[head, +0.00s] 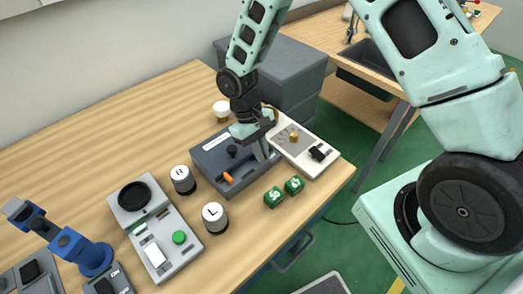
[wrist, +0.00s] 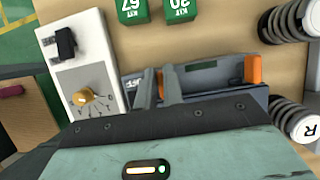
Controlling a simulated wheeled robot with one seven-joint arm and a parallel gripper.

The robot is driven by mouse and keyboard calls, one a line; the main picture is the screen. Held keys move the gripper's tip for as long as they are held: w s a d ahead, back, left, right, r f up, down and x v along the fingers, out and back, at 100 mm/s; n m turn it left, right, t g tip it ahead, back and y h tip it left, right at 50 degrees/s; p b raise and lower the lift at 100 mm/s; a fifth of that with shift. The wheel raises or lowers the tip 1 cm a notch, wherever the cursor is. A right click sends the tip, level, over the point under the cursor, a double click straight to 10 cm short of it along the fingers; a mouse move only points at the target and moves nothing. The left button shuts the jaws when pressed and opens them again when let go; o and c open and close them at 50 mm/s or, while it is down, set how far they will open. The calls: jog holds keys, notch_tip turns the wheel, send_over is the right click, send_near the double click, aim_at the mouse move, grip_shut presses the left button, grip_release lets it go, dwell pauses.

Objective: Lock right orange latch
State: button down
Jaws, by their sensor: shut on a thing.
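The dark grey case (head: 210,160) sits on the wooden table, with one orange latch (head: 228,177) on its left front side. That latch also shows upright in the wrist view (wrist: 252,69). My gripper (head: 268,157) is at the case's right front side. In the wrist view my gripper (wrist: 160,86) has its two fingers close around the right orange latch (wrist: 160,83), shut on it. Only a thin orange strip of this latch shows between the fingers. In the head view my gripper hides it.
A white panel with a yellow knob (head: 294,137) stands close right of the case. Two green kit boxes (head: 273,197) lie in front. Cylinders marked R (head: 182,180) and L (head: 215,218) stand to the left, beside a grey device with a green button (head: 179,237).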

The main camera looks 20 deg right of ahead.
jog(key=c, duration=1.8)
grip_release()
jog(key=shift+r, duration=0.1)
jog(key=b+v, duration=0.3)
jog(key=v, duration=1.4)
jog(key=shift+w+r, duration=0.15)
jog(key=shift+r, duration=0.05)
jog(key=shift+a, duration=0.1)
jog(key=s+a+r+n+t+y, duration=0.1)
jog(key=s+a+n+t, duration=0.1)
jog(key=s, duration=1.1)
jog(key=s+a+r+n+t+y, duration=0.1)
jog(key=s+a+n+t, duration=0.1)
jog(key=s, duration=1.1)
jog(key=shift+r, duration=0.2)
